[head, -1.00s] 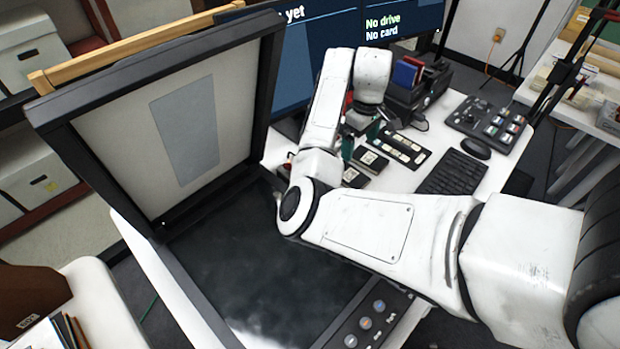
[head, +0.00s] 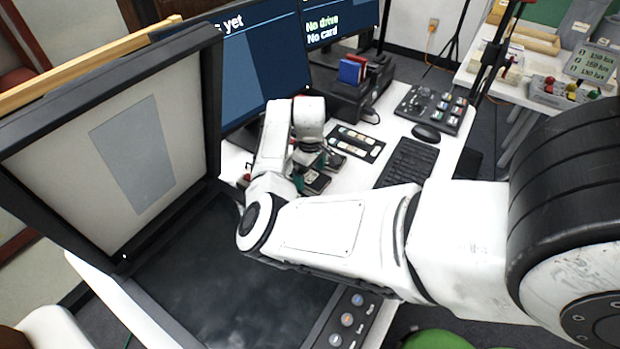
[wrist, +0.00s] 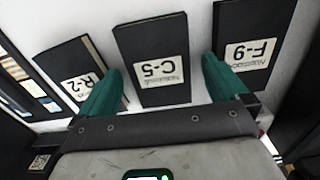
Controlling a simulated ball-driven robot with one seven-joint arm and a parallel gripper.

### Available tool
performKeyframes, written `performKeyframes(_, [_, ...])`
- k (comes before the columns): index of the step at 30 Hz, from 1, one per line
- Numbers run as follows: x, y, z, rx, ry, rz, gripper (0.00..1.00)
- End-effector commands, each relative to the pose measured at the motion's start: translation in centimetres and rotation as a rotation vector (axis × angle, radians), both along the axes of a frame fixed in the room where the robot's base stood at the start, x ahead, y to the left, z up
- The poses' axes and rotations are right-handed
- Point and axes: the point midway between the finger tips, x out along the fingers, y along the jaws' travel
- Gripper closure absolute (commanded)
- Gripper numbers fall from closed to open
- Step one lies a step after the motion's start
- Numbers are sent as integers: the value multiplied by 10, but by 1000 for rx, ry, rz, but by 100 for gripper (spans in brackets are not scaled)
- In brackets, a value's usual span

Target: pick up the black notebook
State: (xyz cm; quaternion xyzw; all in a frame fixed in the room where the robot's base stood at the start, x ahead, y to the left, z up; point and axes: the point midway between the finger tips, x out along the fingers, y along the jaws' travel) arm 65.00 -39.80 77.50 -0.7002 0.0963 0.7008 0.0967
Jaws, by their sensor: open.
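Three black notebooks with white labels lie on the white desk in the wrist view: "R-2" (wrist: 65,62) at left, "C-5" (wrist: 148,32) in the middle and "F-9" (wrist: 268,28) at right. My gripper (wrist: 160,68) is open, with one green finger on each side of the C-5 notebook's near end. Nothing is held. Whether the fingers touch the desk I cannot tell. In the head view, my arm partly hides the notebooks (head: 317,181) and my gripper (head: 312,168).
A strip holder (head: 356,143), keyboard (head: 405,163), mouse (head: 426,132) and control panel (head: 434,106) lie right of the notebooks. Monitors (head: 262,70) stand behind. A large scanner with a raised lid (head: 65,150) is at left. A dark striped item (wrist: 25,85) edges the wrist view.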

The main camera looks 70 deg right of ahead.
Motion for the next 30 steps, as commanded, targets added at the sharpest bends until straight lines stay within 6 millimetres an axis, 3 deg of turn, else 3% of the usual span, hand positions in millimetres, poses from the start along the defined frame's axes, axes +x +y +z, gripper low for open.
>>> performKeyframes(8, [0,0,-3,0,0,0,0])
performKeyframes(27, [0,0,-3,0,0,0,61])
performKeyframes(30, [0,0,-3,0,0,0,61])
